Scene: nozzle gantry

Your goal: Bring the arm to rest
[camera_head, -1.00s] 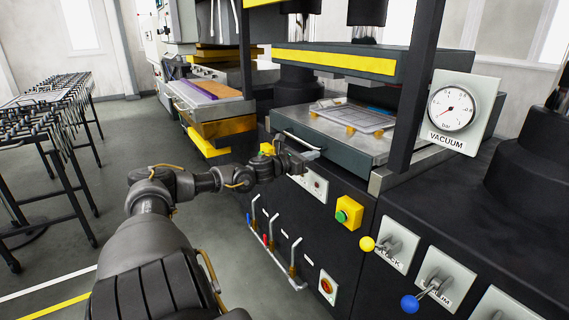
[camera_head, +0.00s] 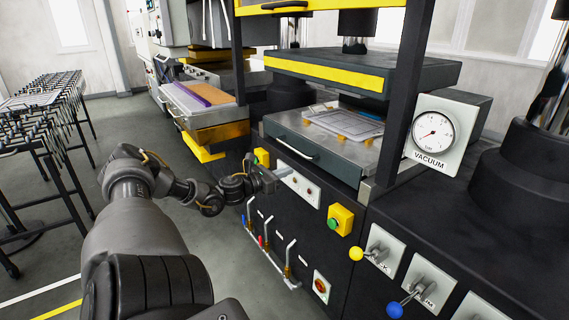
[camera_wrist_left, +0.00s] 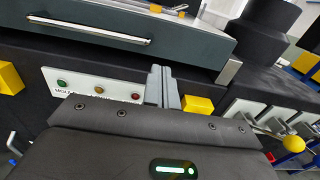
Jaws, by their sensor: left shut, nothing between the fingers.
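My left arm reaches in from the lower left of the head view. Its gripper (camera_head: 272,180) is in front of the press, near the white panel of small lights, below the drawer handle. In the left wrist view the gripper's fingers (camera_wrist_left: 162,86) are together and empty, over the right part of the light panel (camera_wrist_left: 92,84). I cannot tell whether they touch it. My right gripper is not in view.
The press drawer (camera_head: 310,150) with its handle is just above the gripper. A yellow box with a green button (camera_head: 340,219), yellow (camera_head: 356,254) and blue (camera_head: 394,310) knobbed levers and a vacuum gauge (camera_head: 434,132) are to the right. Open floor (camera_head: 60,240) lies left.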

